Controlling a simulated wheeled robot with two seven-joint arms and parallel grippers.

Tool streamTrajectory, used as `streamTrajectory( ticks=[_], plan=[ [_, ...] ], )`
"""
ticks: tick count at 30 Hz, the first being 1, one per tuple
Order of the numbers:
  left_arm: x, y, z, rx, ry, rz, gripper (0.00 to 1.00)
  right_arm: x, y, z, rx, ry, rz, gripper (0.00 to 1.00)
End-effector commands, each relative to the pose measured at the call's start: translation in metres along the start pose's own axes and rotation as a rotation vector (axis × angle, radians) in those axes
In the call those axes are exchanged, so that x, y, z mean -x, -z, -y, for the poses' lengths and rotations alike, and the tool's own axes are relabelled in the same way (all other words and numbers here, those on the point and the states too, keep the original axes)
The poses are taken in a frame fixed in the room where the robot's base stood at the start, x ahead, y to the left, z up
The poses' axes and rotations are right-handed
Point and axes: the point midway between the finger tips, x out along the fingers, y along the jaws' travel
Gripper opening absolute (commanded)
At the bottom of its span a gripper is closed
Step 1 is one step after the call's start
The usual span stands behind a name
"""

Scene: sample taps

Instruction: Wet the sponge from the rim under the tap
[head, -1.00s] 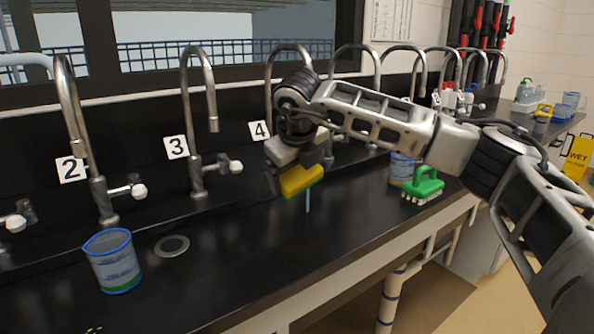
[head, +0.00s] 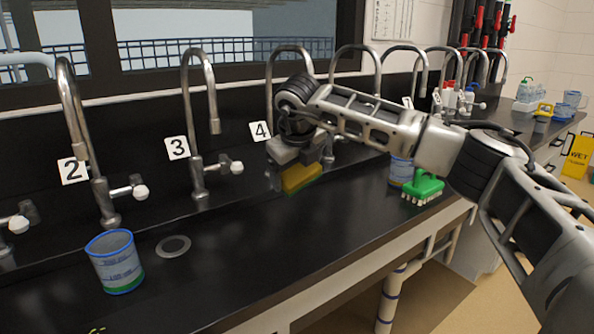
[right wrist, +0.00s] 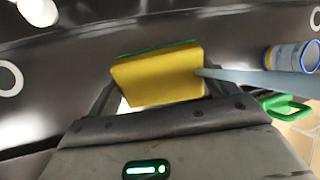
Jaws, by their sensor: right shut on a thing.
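My right gripper (head: 296,165) is shut on the yellow sponge with a green layer (head: 299,179), held above the black counter in front of the tap marked 4 (head: 288,52). In the right wrist view the sponge (right wrist: 158,78) sits between the fingers. A pale blue streak that looks like running water (right wrist: 260,80) meets its right edge there. No stream shows below the sponge in the head view. My gripper and arm hide the lower part of that tap. My left gripper is not in view.
A blue-rimmed cup (head: 116,262) stands at front left beside a round drain (head: 174,246). A green brush (head: 423,188) and another blue-rimmed cup (head: 401,171) stand right of the gripper, under my arm. Tap 3 (head: 199,120) is to its left. The counter between is clear.

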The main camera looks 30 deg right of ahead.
Motion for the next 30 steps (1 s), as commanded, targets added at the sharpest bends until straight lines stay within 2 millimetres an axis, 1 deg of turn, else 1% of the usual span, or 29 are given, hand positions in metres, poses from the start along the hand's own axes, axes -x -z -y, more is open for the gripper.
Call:
streamTrajectory(
  ticks=[5, 30],
  plan=[
    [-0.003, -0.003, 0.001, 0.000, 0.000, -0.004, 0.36, 0.003, 0.006, -0.006, 0.002, -0.001, 0.001, 0.67],
    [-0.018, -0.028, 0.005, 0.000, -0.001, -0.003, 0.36, 0.035, 0.053, -0.041, 0.000, -0.001, 0.001, 0.67]
  ],
)
